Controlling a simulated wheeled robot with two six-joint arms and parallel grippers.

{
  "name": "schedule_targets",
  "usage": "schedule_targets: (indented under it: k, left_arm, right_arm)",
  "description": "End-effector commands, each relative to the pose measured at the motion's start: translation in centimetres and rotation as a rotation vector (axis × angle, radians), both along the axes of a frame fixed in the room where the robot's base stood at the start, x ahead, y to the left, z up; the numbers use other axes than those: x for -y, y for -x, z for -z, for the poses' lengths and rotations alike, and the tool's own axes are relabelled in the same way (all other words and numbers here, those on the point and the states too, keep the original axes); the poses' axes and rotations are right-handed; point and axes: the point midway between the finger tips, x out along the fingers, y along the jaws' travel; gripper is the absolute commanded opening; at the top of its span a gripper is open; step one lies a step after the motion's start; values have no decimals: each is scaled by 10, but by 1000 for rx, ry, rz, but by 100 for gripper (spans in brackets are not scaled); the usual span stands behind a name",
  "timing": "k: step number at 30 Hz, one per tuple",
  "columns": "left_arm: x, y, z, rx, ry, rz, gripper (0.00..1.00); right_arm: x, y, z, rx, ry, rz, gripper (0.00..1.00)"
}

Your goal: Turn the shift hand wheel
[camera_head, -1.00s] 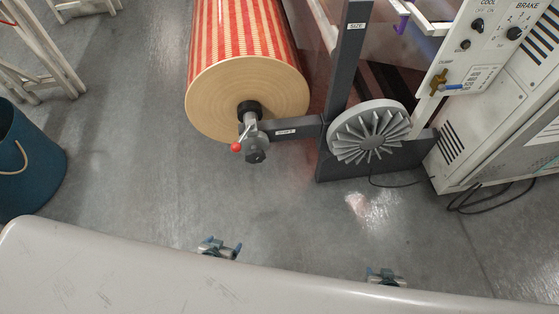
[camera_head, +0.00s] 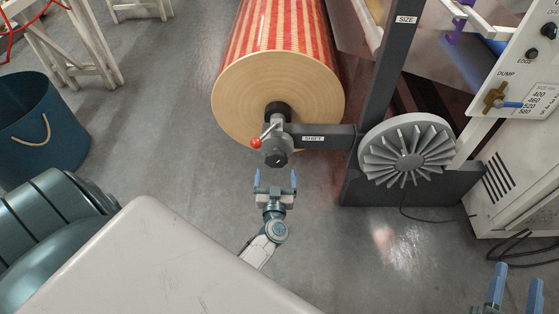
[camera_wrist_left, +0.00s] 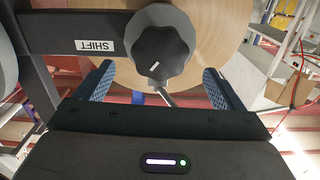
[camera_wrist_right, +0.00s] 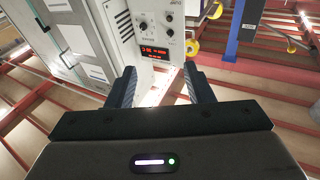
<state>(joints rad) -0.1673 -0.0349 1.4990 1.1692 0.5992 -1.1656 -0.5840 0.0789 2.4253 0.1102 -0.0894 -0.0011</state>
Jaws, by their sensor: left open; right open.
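The shift hand wheel is a dark lobed knob (camera_head: 278,150) at the left end of the grey arm labelled SHIFT (camera_head: 316,138), in front of the striped roll's spindle. My left gripper (camera_head: 275,180) is open and just below the knob in the head view, apart from it. In the left wrist view the knob (camera_wrist_left: 160,50) shows ahead, between and beyond the open fingers (camera_wrist_left: 158,86). My right gripper (camera_head: 513,285) is open and empty at the bottom right. The right wrist view shows its open fingers (camera_wrist_right: 162,86) facing the control cabinet.
A red-tipped lever (camera_head: 256,142) sticks out left of the knob. The large grey finned wheel (camera_head: 408,150) stands to its right. A white control cabinet (camera_head: 520,160) is at far right. A blue bin (camera_head: 40,125) stands at left. Floor between my grippers is clear.

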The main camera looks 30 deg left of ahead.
Motion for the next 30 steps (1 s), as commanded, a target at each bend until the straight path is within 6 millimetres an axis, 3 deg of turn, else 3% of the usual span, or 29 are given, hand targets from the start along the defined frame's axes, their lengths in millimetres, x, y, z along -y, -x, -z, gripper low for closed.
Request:
schedule_targets:
  k: [6,12,25,26,30]
  left_arm:
    - [-24,-39,1,1,-2,1,90]
    - [-36,-59,1,0,-2,1,90]
    - [-41,-67,1,-1,0,2,90]
    - [-41,-67,1,-1,0,2,88]
    - [-41,-67,1,-1,0,2,60]
  right_arm:
    - [1,0,-37,219,15,7,47]
    - [2,6,-65,376,24,11,47]
    - [2,10,-77,444,29,11,47]
    - [2,10,-77,444,29,11,47]
    - [2,10,-77,444,29,11,47]
